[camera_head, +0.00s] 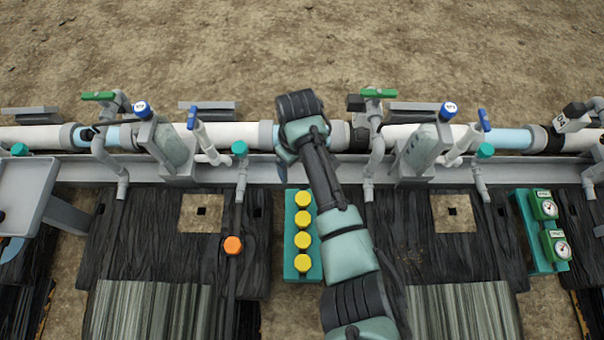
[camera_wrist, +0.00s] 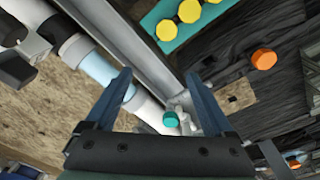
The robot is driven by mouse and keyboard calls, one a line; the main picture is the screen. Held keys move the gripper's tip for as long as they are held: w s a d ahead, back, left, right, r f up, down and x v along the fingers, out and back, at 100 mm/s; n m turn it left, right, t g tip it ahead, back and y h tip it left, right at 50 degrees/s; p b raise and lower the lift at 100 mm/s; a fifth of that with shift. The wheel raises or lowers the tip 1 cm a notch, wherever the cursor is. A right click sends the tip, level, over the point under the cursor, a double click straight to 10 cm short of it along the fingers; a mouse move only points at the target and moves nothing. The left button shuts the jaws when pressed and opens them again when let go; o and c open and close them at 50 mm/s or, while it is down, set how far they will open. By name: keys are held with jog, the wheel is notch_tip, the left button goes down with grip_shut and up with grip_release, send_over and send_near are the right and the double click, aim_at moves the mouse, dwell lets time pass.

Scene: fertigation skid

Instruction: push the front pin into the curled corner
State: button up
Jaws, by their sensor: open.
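A teal rack (camera_head: 290,240) holds a row of several yellow-headed pins, the front one (camera_head: 302,263) nearest me. The teal rack (camera_wrist: 180,38) and some yellow heads (camera_wrist: 190,10) also show at the top of the wrist view. Black sheets (camera_head: 130,235) lie on the ground on both sides of the rack. I cannot make out a curled corner on them; my arm hides part of the right sheet. My gripper (camera_wrist: 158,72) is open and empty, its two blue fingers apart over the pipe and grey beam. In the head view my wrist hides it.
A white and light-blue pipe (camera_head: 240,134) with valves runs across the back along a grey beam (camera_head: 265,170). An orange knob (camera_head: 232,245) stands on the left sheet. Green gauges (camera_head: 545,205) stand at right, a grey tray (camera_head: 25,185) at left. Bare soil lies behind.

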aim_at(302, 197)
jog(key=shift+g, duration=0.5)
jog(key=f+b, duration=0.3)
jog(key=f, duration=0.2)
jog(key=s+d+f+b, duration=0.1)
jog(key=f+b, duration=0.3)
jog(key=f, duration=0.1)
jog(key=s+f+b, duration=0.1)
jog(key=f+b, duration=0.2)
jog(key=f, duration=0.2)
jog(key=shift+d+b, duration=0.15)
jog(key=shift+b, duration=0.15)
grip_shut()
jog(key=shift+r+p, duration=3.15)
jog(key=shift+p, duration=0.5)
